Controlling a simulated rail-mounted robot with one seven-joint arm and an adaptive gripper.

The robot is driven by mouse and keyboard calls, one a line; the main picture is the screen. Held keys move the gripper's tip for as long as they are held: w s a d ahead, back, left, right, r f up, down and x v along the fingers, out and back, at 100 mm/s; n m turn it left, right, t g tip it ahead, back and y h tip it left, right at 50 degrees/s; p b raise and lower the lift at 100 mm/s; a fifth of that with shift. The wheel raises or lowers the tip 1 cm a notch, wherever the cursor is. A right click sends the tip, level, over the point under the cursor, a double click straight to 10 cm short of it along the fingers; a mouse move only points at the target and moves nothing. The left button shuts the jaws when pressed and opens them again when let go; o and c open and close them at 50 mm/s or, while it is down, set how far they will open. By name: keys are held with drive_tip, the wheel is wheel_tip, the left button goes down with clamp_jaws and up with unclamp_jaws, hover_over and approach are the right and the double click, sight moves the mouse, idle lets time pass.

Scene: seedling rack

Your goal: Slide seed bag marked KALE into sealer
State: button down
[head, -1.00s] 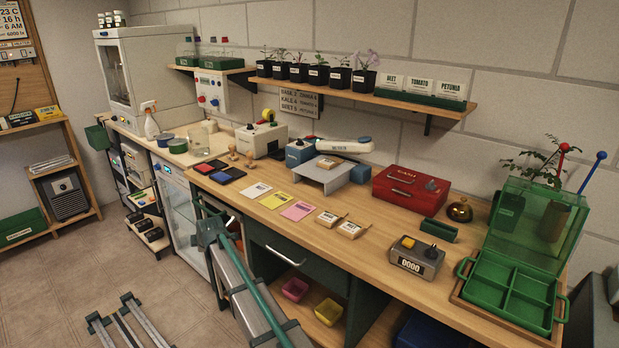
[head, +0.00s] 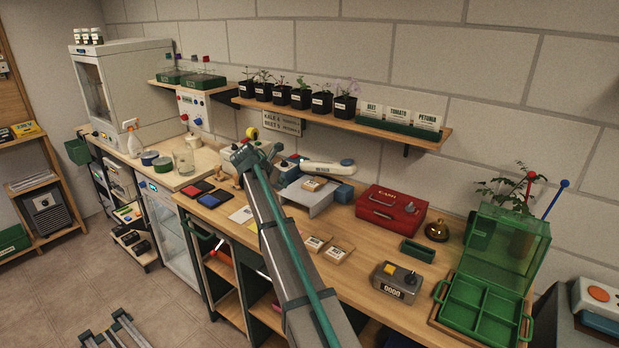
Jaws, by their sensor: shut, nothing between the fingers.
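Two small seed bags with pale labels, a left one (head: 313,243) and a right one (head: 338,251), lie side by side on the wooden bench. Another labelled bag (head: 313,184) lies on the grey platform (head: 322,203). The labels are too small to read, so I cannot tell which is KALE. What looks like the sealer, with a long white arm (head: 328,168) and blue parts, stands behind the platform. My arm rises from the bottom and crosses the bench front left of the bags. I cannot make out my gripper or its fingers.
A green divided tray (head: 482,310) is at far right. The shelf (head: 350,120) with pots overhangs the back. My arm partly hides coloured cards.

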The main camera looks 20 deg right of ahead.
sight(309, 186)
drive_tip(key=p+x, duration=0.2)
drive_tip(key=x, duration=0.8)
drive_tip(key=shift+s+d+r+p, duration=0.1)
drive_tip(key=shift+d+r+p, duration=0.1)
drive_tip(key=shift+p, duration=0.2)
drive_tip(key=shift+w+d+p, duration=0.25)
drive_tip(key=shift+w+d, duration=0.05)
drive_tip(key=shift+d, duration=0.2)
drive_tip(key=shift+w+d+p, duration=0.25)
drive_tip(key=shift+w+d, duration=0.05)
drive_tip(key=shift+d, duration=0.25)
drive_tip(key=shift+w+d+f, duration=0.1)
drive_tip(key=shift+w+d, duration=0.2)
drive_tip(key=shift+d, duration=0.4)
drive_tip(key=shift+w+d+p, duration=0.25)
drive_tip(key=shift+w+d, duration=0.1)
drive_tip(key=shift+d, duration=0.25)
drive_tip(key=shift+w+d+p, duration=0.2)
drive_tip(key=shift+w+d, duration=0.15)
drive_tip(key=shift+d, duration=0.3)
drive_tip(key=shift+s+a, duration=0.15)
